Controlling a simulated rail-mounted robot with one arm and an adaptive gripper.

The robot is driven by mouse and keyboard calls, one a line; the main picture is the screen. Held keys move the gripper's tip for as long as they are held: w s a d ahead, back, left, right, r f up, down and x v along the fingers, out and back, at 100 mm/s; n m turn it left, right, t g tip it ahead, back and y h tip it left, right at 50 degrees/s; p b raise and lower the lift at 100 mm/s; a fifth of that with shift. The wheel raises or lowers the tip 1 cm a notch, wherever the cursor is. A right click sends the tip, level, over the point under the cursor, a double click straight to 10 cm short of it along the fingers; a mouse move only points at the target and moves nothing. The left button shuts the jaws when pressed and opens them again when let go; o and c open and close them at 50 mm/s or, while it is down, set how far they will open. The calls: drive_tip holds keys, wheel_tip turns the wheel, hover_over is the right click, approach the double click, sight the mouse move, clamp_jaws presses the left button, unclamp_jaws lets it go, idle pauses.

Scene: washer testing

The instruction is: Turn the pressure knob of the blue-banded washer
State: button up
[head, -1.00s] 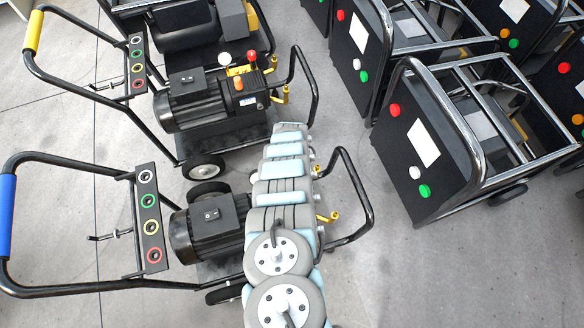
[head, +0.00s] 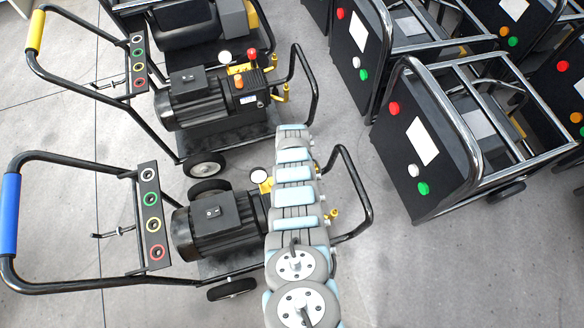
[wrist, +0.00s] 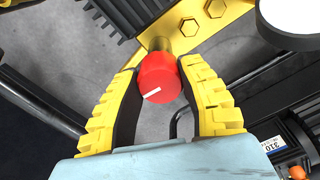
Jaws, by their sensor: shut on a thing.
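The blue-banded washer (head: 211,222) stands at the lower left in the head view, with a blue band (head: 10,215) on its handle. Its red pressure knob (wrist: 156,72) shows in the wrist view below a brass stem, with a white mark near its lower edge. My gripper (wrist: 160,84) has its two yellow fingers on either side of the knob and is shut on it. In the head view my arm covers the knob and the gripper. The washer's white gauge (head: 257,176) shows beside my arm.
The yellow-banded washer (head: 195,103) stands just behind, with its own red knob and gauge. Black control boxes (head: 425,150) with chrome frames stand at the right. Open grey floor lies between them and the washers. A black tube frame (head: 362,200) curves close to my arm.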

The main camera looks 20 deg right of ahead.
drive_tip(key=shift+s+n, duration=0.1)
drive_tip(key=shift+n, duration=0.8)
drive_tip(key=o, duration=1.2)
drive_tip(key=shift+s+a, duration=0.1)
